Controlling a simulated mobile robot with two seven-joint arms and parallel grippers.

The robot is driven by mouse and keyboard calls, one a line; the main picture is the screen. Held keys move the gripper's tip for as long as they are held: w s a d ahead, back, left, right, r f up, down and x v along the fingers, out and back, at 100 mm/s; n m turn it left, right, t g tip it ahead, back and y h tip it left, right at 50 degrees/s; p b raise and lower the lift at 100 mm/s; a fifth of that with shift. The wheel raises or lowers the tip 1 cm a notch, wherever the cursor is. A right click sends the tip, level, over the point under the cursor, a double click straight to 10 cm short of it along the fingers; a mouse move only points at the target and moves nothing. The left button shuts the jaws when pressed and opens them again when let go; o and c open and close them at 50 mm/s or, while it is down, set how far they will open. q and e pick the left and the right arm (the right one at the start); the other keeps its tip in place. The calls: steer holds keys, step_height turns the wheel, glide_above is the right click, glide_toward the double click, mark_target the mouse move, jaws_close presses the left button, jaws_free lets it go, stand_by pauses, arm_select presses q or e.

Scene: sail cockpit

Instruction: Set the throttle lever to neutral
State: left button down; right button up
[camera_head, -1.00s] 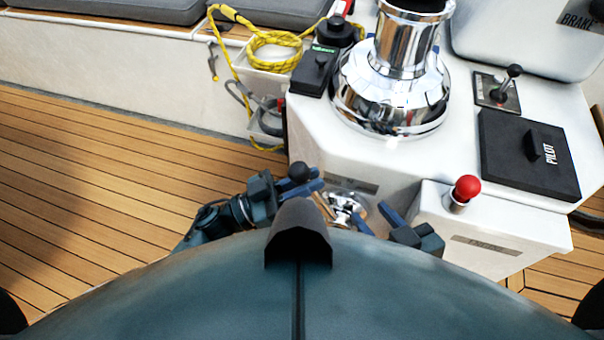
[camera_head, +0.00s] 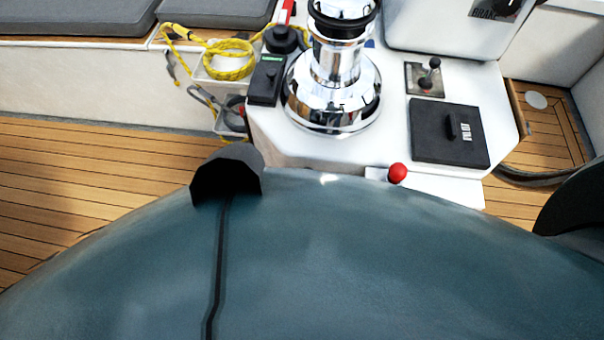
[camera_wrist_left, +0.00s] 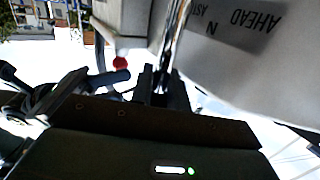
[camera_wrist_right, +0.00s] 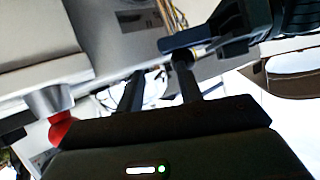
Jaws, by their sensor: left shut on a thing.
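The throttle lever (camera_wrist_left: 177,35) is a chrome rod in the left wrist view. It runs up from between the fingers of my left gripper (camera_wrist_left: 163,85), which is shut on it. Beside it is a grey plate (camera_wrist_left: 235,25) reading AHEAD, N and a partly cut-off AST. Which mark the lever lines up with I cannot tell. In the right wrist view my right gripper (camera_wrist_left: 98,78) shows its fingers apart and empty (camera_wrist_right: 157,90); part of my left gripper (camera_wrist_right: 215,35) is just beyond them. In the head view my own body hides the lever and both grippers.
A red knob (camera_head: 398,172) stands on a white box right of the lever's place. A chrome winch (camera_head: 335,85), a black PILOT panel (camera_head: 435,145) and a small black-knobbed lever (camera_head: 430,75) are on the console. Yellow rope (camera_head: 230,65) hangs at the left.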

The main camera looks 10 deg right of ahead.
arm_select(q)
steer(key=shift+w+d+r, duration=0.15)
steer(key=shift+w+r, duration=0.05)
steer(key=shift+r, duration=0.35)
steer(key=c, duration=1.5)
jaws_free()
steer(key=shift+f, duration=0.1)
steer(key=shift+o, duration=0.7)
steer(key=shift+s+f, duration=0.15)
steer(key=shift+f, duration=0.05)
steer(key=v, duration=1.3)
steer(key=shift+r, duration=0.1)
